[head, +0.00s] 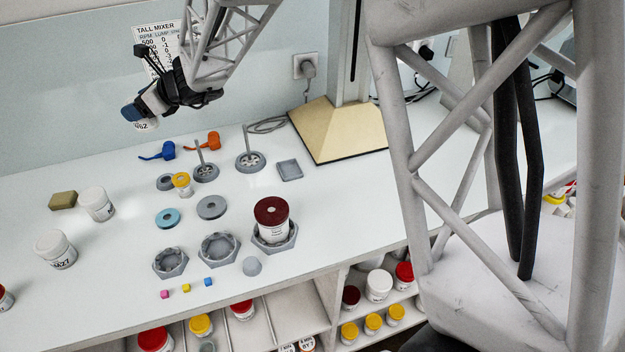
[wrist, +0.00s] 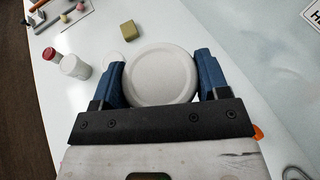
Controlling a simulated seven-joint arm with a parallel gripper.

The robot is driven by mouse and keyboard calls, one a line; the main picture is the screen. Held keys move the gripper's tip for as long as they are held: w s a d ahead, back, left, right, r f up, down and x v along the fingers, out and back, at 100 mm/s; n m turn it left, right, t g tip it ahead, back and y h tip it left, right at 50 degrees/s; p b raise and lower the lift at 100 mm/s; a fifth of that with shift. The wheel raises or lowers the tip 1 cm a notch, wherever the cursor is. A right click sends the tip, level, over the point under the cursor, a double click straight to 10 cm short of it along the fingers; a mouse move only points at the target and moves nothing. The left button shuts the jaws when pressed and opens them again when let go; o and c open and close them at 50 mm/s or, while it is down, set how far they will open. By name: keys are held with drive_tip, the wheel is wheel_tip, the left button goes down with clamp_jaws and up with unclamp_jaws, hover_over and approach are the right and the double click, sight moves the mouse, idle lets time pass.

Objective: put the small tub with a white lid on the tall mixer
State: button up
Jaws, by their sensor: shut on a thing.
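My gripper (head: 135,112) is raised above the back left of the white bench, shut on a small tub. The tub (head: 147,125) shows partly below the fingers in the head view, with a label ending in 62. In the wrist view its round white lid (wrist: 160,74) sits between the two blue fingers (wrist: 160,80); the lid hides the tub's body. A wall sign (head: 152,30) reads TALL MIXER. A tall column on a tan sloped base (head: 340,128) stands at the back of the bench, apart from the tub; I cannot tell for certain that it is the tall mixer.
Two white tubs (head: 97,204) (head: 55,249) and an olive block (head: 63,201) stand at left. Blue (head: 157,152) and orange (head: 202,142) tools, wheeled rods, rings and hexagonal holders fill the middle. One holder bears a dark-red-lidded tub (head: 271,218). Shelves below hold more tubs.

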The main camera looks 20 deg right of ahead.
drive_tip(key=s+d+m+t+h, duration=0.2)
drive_tip(key=s+d+m, duration=0.1)
drive_tip(key=d, duration=1.2)
drive_tip(key=s+d+m+t+h, duration=0.2)
drive_tip(key=d+m+t, duration=0.1)
drive_tip(key=d, duration=1.1)
drive_tip(key=s+d+f+m+t+h, duration=0.1)
drive_tip(key=s+d+m+h, duration=0.15)
drive_tip(key=s+d, duration=0.6)
drive_tip(key=s+d+f+m+t+h, duration=0.1)
drive_tip(key=s+d+f+m+h, duration=0.15)
drive_tip(key=s+d, duration=0.6)
wheel_tip(320, 180, down, 6)
drive_tip(key=w+d, duration=0.2)
drive_tip(key=shift+w+d+h, duration=0.3)
drive_tip(key=shift+w+d, duration=0.05)
drive_tip(key=shift+w, duration=0.05)
drive_tip(key=shift+f, duration=2.2)
drive_tip(key=shift+f, duration=1.75)
